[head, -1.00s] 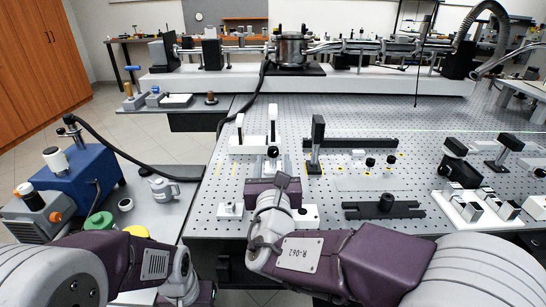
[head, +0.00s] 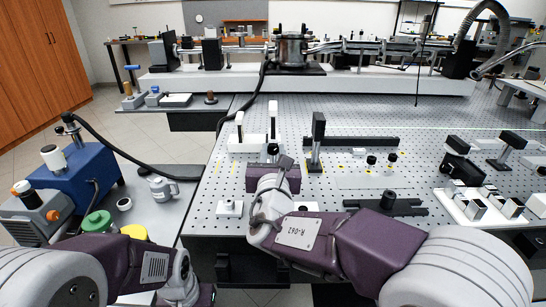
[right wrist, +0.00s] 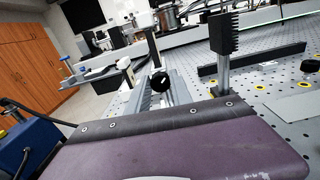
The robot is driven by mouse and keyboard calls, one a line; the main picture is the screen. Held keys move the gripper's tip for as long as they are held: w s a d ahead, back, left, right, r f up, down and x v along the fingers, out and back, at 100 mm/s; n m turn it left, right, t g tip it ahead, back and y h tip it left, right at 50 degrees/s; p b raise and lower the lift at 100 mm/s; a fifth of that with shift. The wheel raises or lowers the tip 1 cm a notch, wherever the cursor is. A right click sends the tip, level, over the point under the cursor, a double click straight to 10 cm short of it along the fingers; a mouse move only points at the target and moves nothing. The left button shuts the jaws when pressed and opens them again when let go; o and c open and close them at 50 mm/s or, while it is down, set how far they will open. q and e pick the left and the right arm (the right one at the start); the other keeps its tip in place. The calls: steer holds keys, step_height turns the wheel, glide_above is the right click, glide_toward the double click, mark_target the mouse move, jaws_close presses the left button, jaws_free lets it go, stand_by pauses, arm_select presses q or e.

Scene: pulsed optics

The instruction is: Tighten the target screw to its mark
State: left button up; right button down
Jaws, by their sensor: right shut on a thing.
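My right gripper (head: 273,178) reaches in over the near left part of the perforated optical table. Its purple body fills the lower right wrist view (right wrist: 170,145) and hides its fingertips. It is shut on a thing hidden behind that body. I cannot make out which screw is the target, and no mark on it shows. Just beyond the gripper a round black knob (right wrist: 162,82) stands on a grey stage (right wrist: 150,95). This knob also shows in the head view (head: 273,149). My left gripper (head: 205,294) is barely in view at the bottom edge, with its fingers hidden.
Two white-capped posts (head: 239,128) and a black-topped post (head: 318,132) stand close beyond the right gripper. A blue box (head: 75,180) and a mug (head: 163,188) stand left.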

steer(key=shift+m, duration=0.3)
steer(key=c, duration=1.1)
jaws_free()
steer(key=shift+c, duration=0.2)
steer(key=s+p, duration=0.1)
steer(key=s, duration=0.8)
